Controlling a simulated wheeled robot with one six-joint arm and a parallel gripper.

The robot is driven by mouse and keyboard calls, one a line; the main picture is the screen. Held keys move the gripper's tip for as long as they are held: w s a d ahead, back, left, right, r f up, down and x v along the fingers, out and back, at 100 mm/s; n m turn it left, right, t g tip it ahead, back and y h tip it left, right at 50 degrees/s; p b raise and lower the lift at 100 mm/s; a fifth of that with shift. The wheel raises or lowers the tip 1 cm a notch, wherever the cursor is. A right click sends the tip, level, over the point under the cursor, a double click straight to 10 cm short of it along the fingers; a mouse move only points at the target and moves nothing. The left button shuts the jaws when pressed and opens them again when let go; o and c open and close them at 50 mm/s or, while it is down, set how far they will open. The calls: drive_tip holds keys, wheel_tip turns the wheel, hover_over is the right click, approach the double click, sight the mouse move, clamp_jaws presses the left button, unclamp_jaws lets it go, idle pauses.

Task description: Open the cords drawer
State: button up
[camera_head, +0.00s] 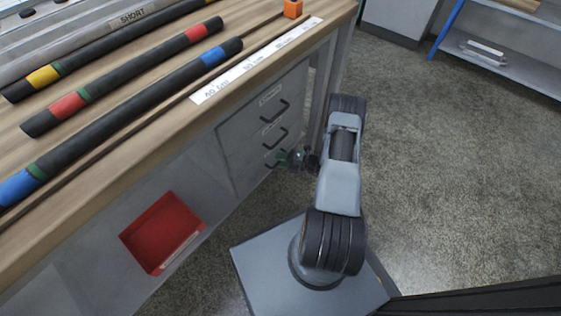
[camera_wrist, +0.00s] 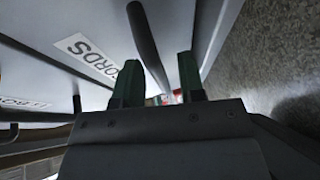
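The cords drawer (camera_wrist: 104,22) shows its pale front and a white CORDS label (camera_wrist: 86,58) in the wrist view. Its dark bar handle (camera_wrist: 146,42) runs down toward the space between my two green-black fingers. In the head view my gripper (camera_head: 292,158) is at the lowest handle (camera_head: 274,161) of a grey drawer unit (camera_head: 236,152) under the workbench. The fingers are apart in the wrist view (camera_wrist: 160,85), with the handle's far end between them. I cannot tell whether either finger touches it. The drawer fronts look flush and shut.
A red bin (camera_head: 162,232) is on the left below. The floor (camera_head: 450,180) on the right is clear.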

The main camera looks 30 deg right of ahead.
drive_tip(key=shift+w+a, duration=0.2)
clamp_jaws()
idle(0.3)
